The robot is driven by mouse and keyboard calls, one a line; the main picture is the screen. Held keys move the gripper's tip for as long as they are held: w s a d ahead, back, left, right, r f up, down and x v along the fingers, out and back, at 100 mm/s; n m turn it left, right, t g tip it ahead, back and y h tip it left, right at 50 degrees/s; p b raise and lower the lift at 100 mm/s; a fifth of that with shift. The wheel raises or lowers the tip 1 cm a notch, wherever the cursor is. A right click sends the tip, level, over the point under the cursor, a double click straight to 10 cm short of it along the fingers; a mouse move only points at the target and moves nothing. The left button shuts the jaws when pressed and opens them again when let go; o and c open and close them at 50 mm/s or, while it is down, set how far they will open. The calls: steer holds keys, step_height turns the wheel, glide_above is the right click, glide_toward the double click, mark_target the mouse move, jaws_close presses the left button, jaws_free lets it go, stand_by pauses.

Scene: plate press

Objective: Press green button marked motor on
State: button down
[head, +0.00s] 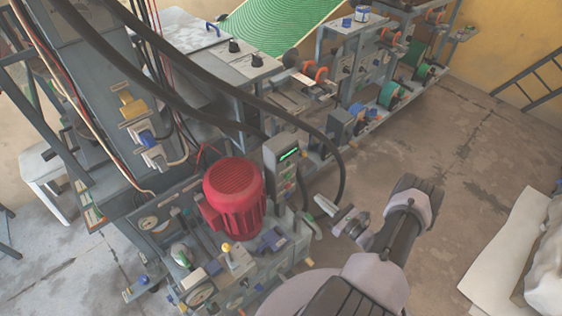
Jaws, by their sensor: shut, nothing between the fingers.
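A grey upright control box (283,165) stands just right of the red motor, with a bright green strip near its top and small buttons down its front. The buttons are too small for me to read any marking, so I cannot tell which one is the green motor-on button. My gripper (323,206) is shut and empty, at the right of the control box and a little lower in the picture. It points left toward the machine. A gap shows between it and the box's front; I cannot tell the depth.
A large red motor (235,193) sits on the press left of the box. A thick black hose (337,150) arcs down between the box and the open floor, close above my gripper. Free concrete floor (455,130) lies to the right, with pale sheets (505,245) at the far right.

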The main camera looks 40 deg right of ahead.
steer(key=b, duration=0.4)
glide_toward(288, 172)
steer(key=w, duration=0.4)
steer(key=shift+w+a, duration=0.3)
steer(key=shift+a, duration=0.1)
steer(key=shift+w, duration=0.55)
steer(key=shift+r, duration=0.1)
